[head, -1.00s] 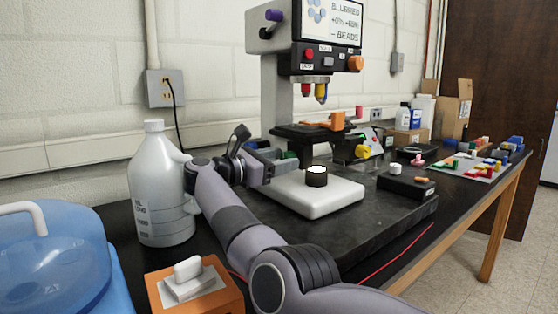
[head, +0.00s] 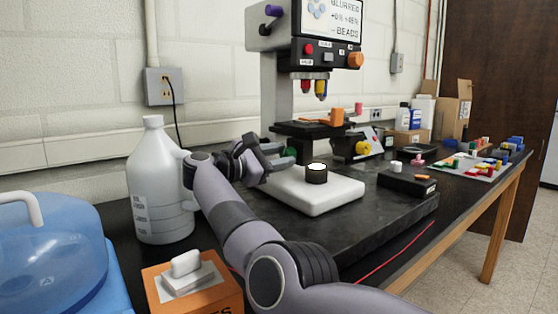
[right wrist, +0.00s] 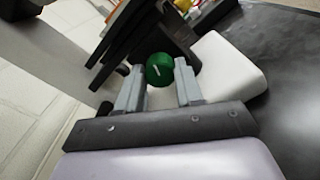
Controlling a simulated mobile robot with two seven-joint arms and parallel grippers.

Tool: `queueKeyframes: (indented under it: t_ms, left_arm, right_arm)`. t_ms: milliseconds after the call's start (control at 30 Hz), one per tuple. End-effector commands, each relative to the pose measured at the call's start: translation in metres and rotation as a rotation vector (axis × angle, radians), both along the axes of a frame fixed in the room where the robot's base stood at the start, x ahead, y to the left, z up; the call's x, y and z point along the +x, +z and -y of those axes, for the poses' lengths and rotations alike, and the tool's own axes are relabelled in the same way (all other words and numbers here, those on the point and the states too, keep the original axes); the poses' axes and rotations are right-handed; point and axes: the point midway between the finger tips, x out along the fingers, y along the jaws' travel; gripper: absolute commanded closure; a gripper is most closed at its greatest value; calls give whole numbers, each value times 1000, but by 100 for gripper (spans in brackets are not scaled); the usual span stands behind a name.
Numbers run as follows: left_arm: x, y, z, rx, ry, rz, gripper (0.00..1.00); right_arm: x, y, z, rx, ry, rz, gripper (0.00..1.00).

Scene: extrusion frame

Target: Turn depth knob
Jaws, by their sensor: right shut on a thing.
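The green knob (head: 290,152) sits low on the side of the microscope (head: 276,95), below its dark stage (head: 298,128). It also shows in the right wrist view (right wrist: 159,70) as a round green knob with a short white mark. My right gripper (head: 282,156) reaches it from the left, one finger on each side, and is shut on it. The fingers partly hide the knob in the head view. My left gripper is not in view.
The white microscope base (head: 318,194) with a black cylinder (head: 316,174) lies right of the gripper. A large grey bottle (head: 152,190) stands close behind my right arm. An orange box (head: 205,292) and blue container (head: 45,250) are in front. A yellow knob (head: 361,148) is farther right.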

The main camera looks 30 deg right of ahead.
Motion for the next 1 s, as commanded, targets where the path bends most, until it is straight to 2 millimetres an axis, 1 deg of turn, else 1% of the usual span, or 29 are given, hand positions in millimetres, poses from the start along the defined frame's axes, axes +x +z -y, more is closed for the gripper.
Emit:
queueKeyframes:
  t_ms: [600, 800, 1000]
  left_arm:
    - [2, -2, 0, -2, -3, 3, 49]
    - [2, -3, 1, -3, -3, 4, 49]
    - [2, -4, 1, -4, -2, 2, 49]
  right_arm:
    - [0, -2, -1, 47, 0, 580, 94]
    - [0, -2, -1, 61, -1, 748, 94]
    - [0, -2, -1, 72, 0, 879, 94]
